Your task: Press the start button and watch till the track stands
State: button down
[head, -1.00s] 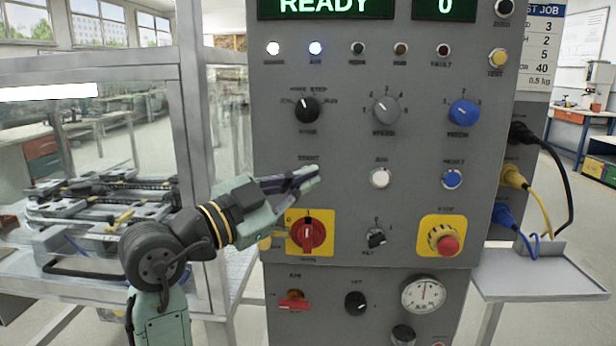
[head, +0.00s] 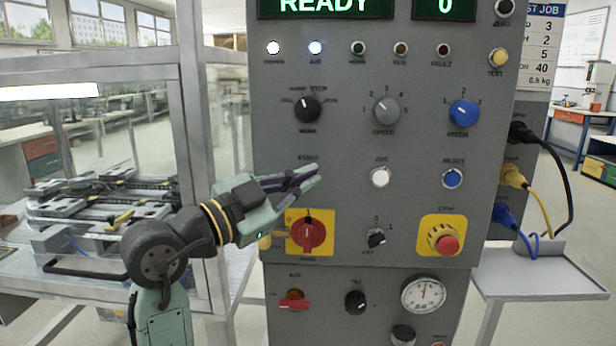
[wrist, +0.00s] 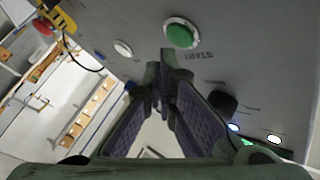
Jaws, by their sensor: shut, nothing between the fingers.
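The green start button (wrist: 180,35) shows in the wrist view with a pale ring around it and the START lettering beside it. In the head view my gripper hides it, just below the START label (head: 308,158) on the grey control panel (head: 345,145). My gripper (head: 312,175) is shut and empty, with its fingertips in front of the panel at the button. In the wrist view the fingertips (wrist: 162,80) sit just below the button; I cannot tell whether they touch the panel. The track (head: 110,215) lies behind glass at the left. The display (head: 325,6) reads READY.
The red rotary switch (head: 308,234) on a yellow plate is right below my gripper. A white button (head: 380,177), a blue button (head: 452,178) and the red stop button (head: 447,244) lie to the right. The guard's metal post (head: 200,130) stands close at the left.

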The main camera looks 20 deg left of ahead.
jog(key=shift+w, duration=0.1)
dwell(0.5)
jog(key=shift+w+a, duration=0.15)
jog(key=shift+w, duration=0.15)
